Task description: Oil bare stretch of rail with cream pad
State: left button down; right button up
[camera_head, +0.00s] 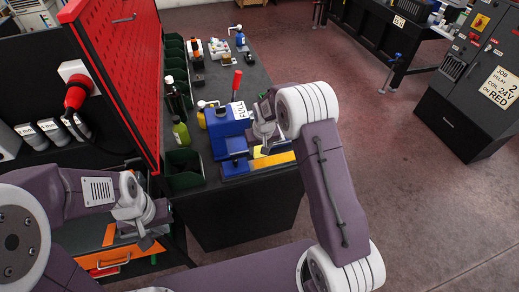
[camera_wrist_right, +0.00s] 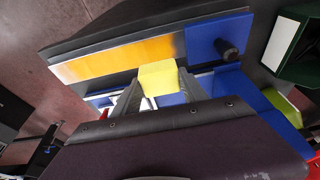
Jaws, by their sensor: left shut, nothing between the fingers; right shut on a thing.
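The cream pad (camera_wrist_right: 158,77) is pale yellow and sits between the fingertips of my right gripper (camera_wrist_right: 155,86), which is shut on it. In the head view the pad (camera_head: 260,152) shows just below the right gripper (camera_head: 264,138). The rail (camera_wrist_right: 105,62) is a straight strip with an orange-yellow face and grey metal edges. It also shows in the head view (camera_head: 279,158) near the bench's front edge. The pad overlaps the rail's edge in the wrist view; I cannot tell whether they touch. My left gripper (camera_head: 143,226) is shut and empty, left of the bench.
A blue block with a black knob (camera_wrist_right: 222,42) stands at one rail end. A blue body labelled FULL (camera_head: 228,122) stands behind the rail. Bottles (camera_head: 181,134) and dark green bins (camera_head: 184,170) line the left side. A red pegboard (camera_head: 115,70) rises at left.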

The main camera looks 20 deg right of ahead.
jog(key=shift+d+r+p, duration=0.1)
jog(key=shift+r+p, duration=0.2)
jog(key=shift+r, duration=0.65)
jog(key=shift+w+r+p, duration=0.25)
jog(key=shift+r+p, duration=0.4)
jog(key=shift+p, duration=0.2)
jog(key=shift+r, duration=0.35)
jog(key=shift+s+r+p, duration=0.2)
jog(key=shift+r+p, duration=0.05)
jog(key=shift+p, duration=0.1)
jog(key=shift+w+f, duration=0.1)
jog(key=shift+f, duration=0.05)
